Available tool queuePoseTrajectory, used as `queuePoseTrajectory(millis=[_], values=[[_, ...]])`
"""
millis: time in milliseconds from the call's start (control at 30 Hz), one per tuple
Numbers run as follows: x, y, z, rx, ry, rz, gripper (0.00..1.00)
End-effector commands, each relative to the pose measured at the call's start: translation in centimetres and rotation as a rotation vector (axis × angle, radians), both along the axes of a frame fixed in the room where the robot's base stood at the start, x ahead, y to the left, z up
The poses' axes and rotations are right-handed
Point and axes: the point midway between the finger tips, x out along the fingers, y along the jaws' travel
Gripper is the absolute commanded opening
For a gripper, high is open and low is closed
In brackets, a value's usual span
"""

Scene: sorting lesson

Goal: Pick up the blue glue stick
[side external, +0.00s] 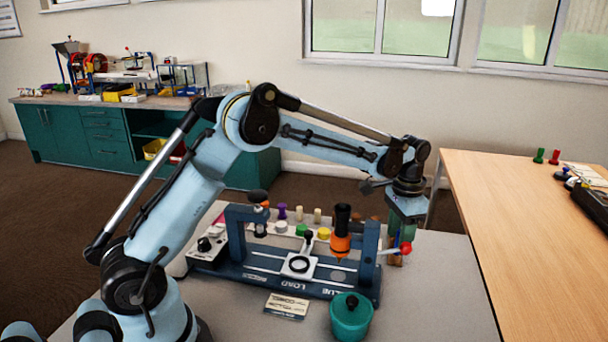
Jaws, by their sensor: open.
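I cannot make out a blue glue stick for certain. A small dark blue item (563,174) lies on the wooden table at the right, too small to identify. My gripper (396,256) points down at the right end of the dark blue fixture (300,282), beside its right post and close to the red ball knob (405,248). The gripper is open. Its fingertips are small and partly confused with the post and knob, so I cannot tell what lies between or behind them.
A teal lidded pot (350,317) and a printed card (287,306) are in front. The grey table's (440,300) right part is clear.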

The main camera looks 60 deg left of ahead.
Motion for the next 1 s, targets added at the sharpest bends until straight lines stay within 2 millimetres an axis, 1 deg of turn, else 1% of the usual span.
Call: queuePoseTrajectory(millis=[33, 100, 200, 467, 567, 600, 767, 1000], values=[[0.0, 0.0, -0.8, 0.0, 0.0, 0.0, 0.46], [0.0, 0.0, -1.7, 0.0, 0.0, 0.0, 0.46], [0.0, 0.0, -2.5, 0.0, 0.0, 0.0, 0.46], [0.0, 0.0, -2.7, 0.0, 0.0, 0.0, 0.46], [0.0, 0.0, -2.7, 0.0, 0.0, 0.0, 0.32], [0.0, 0.0, -2.7, 0.0, 0.0, 0.0, 0.26], [0.0, 0.0, -2.7, 0.0, 0.0, 0.0, 0.01], [0.0, 0.0, -2.7, 0.0, 0.0, 0.0, 0.0]])
